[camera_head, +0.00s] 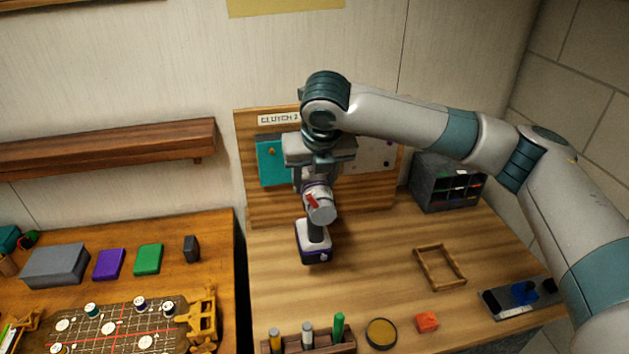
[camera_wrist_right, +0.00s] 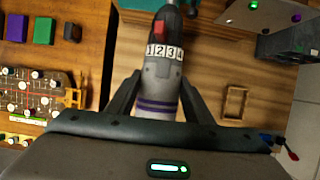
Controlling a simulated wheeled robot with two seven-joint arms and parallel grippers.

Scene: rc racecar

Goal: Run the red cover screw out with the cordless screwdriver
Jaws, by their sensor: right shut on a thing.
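My right gripper (camera_head: 317,182) is shut on the cordless screwdriver (camera_head: 313,239), a grey and white tool with purple bands, in front of the upright wooden board. In the right wrist view the two fingers (camera_wrist_right: 162,92) hold its body (camera_wrist_right: 160,72), which has a red switch and a dial numbered 1 to 4. A teal cover (camera_head: 271,168) is on the board, with a small reddish-orange spot, possibly a screw, near its top. My arm and gripper hide part of the board. The screwdriver's tip is hidden in the head view. My left gripper is not in view.
The wooden board (camera_head: 257,208) bears a "CLUTCH 2" label (camera_head: 279,118). A grey drawer unit (camera_head: 429,196) stands to its right. An empty wooden frame (camera_head: 422,268), an orange block (camera_head: 427,321), a round tin (camera_head: 381,334) and a rack of pens (camera_head: 321,347) lie on the bench.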

